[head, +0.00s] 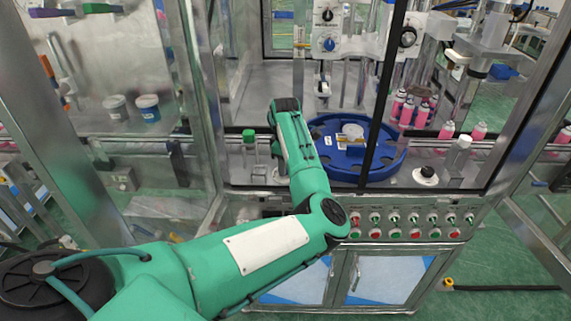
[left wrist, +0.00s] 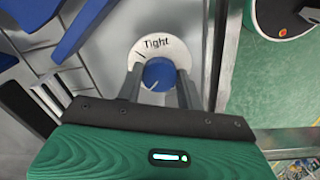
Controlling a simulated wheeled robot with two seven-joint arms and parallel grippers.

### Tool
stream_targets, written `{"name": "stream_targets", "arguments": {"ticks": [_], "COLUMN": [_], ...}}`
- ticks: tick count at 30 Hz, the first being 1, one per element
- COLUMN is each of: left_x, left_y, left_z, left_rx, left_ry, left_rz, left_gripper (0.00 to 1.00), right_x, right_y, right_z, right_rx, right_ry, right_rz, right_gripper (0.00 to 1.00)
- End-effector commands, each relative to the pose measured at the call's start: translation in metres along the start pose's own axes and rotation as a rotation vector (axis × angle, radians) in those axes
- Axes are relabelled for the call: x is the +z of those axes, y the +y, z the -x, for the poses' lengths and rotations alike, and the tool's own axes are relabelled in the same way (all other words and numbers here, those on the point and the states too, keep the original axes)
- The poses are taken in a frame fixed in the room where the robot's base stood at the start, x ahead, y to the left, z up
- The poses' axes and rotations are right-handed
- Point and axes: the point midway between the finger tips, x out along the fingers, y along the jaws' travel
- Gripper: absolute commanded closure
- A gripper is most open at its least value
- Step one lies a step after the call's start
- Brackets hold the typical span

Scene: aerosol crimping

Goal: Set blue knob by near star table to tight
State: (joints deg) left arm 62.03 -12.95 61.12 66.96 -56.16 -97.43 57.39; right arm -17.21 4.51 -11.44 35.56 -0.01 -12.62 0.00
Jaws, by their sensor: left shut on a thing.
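In the left wrist view, a blue knob (left wrist: 159,74) sits on a round white dial plate (left wrist: 152,43) lettered "Tight". A short dark mark shows on the plate left of the lettering. A pale line on the knob's face points toward the lower left, away from the word. My left gripper (left wrist: 159,80) has one finger on each side of the knob and is shut on it. In the head view, my left arm reaches over the cell's front; its fingers and this knob cannot be made out there. The blue star table (head: 385,160) lies right of the arm. My right gripper is out of view.
A control panel (head: 408,218) with several red and green buttons runs along the cell's front. Metal posts and clear panels frame the cell. Pink cans (head: 421,115) stand beyond the star table. Another blue knob (head: 328,44) is on a white box at the back.

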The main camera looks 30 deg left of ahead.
Motion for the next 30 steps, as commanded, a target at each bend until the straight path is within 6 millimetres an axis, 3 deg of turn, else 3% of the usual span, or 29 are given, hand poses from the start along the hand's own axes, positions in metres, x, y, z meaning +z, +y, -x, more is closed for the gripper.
{"name": "stream_targets", "arguments": {"ticks": [11, 30], "left_x": [-0.001, -0.002], "left_y": [-0.001, -0.002], "left_z": [0.004, 0.005], "left_rx": [-0.002, -0.004], "left_ry": [0.003, 0.002], "left_rz": [-0.130, -0.716], "left_gripper": [0.86, 0.86], "right_x": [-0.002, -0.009], "right_y": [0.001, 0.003], "right_z": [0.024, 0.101], "right_rx": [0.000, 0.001], "right_ry": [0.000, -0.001], "right_rz": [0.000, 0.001], "right_gripper": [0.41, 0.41]}}
